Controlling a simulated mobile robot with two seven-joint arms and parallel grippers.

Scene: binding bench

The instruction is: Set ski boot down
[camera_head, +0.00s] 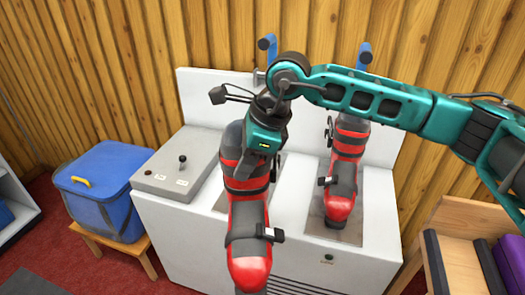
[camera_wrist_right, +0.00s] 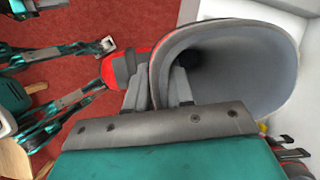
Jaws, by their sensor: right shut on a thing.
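A red and black ski boot (camera_head: 247,213) hangs upright from my right gripper (camera_head: 262,128), which is shut on its grey cuff. Its toe points toward me and overlaps the front edge of the white bench (camera_head: 190,245). I cannot tell its exact height above the bench. In the right wrist view the boot's open cuff (camera_wrist_right: 245,65) lies beside the grey fingers (camera_wrist_right: 158,92), with one finger reaching inside. A matching second boot (camera_head: 341,190) stands in the bench's right recess. The left recess (camera_head: 222,200) is mostly hidden behind the held boot. My left gripper is not seen.
A grey control box (camera_head: 172,165) with a small lever sits on the bench's left side. A blue-lidded bin (camera_head: 103,175) stands on a wooden stool to the left. Blue-handled posts (camera_head: 268,43) rise behind the recesses. A wooden shelf (camera_head: 465,222) with dark items stands right.

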